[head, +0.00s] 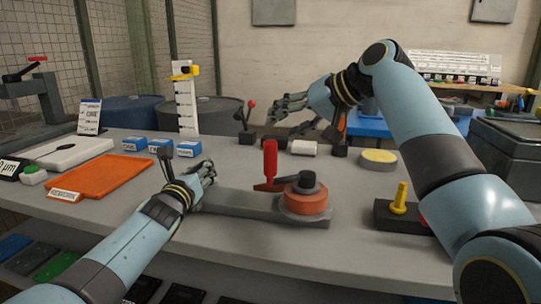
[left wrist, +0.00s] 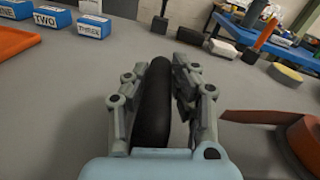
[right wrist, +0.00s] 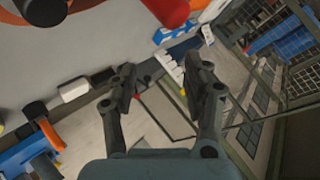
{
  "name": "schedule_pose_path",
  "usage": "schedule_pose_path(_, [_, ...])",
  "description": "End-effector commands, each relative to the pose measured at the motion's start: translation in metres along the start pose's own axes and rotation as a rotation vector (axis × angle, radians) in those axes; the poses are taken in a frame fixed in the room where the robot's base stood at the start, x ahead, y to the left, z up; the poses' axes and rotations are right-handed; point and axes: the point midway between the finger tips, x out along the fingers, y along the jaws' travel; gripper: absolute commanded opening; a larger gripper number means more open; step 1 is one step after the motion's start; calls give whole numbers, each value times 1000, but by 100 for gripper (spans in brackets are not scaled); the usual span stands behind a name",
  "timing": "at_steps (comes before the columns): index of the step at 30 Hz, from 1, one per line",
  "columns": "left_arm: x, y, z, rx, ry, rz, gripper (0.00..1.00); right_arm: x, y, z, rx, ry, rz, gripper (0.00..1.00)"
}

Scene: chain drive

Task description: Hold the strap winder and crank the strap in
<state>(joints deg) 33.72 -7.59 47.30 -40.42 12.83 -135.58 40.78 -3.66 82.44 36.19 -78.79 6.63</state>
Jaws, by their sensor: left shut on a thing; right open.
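The strap winder has a long grey base (head: 245,205), an orange drum (head: 305,204) with a dark hub, and an upright red crank handle (head: 270,160). The drum also shows at the right edge of the left wrist view (left wrist: 306,142). My left gripper (head: 207,172) is shut on a black grip (left wrist: 153,105) at the base's left end. My right gripper (head: 280,108) is open and empty, above and behind the crank handle, apart from it. The red handle shows at the top of the right wrist view (right wrist: 168,10).
Blue labelled blocks (head: 160,152) and an orange mat (head: 96,178) lie to the left. A white block (head: 304,147) and a yellow-topped disc (head: 379,159) lie behind the winder. A dark block with a yellow peg (head: 399,198) stands at right. The table front is clear.

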Motion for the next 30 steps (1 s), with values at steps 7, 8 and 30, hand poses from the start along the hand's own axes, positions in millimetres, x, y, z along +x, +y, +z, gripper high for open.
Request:
schedule_pose_path(7, [1, -1, 2, 0, -4, -1, 0, 16, -38, -7, -238, -453, 306, 50])
schedule_pose_path(8, [1, -1, 2, 0, -4, -1, 0, 12, -43, -6, -261, -504, 341, 50])
schedule_pose_path(30, [1, -1, 2, -1, -5, -2, 0, 9, -32, 41, -390, -824, 574, 50])
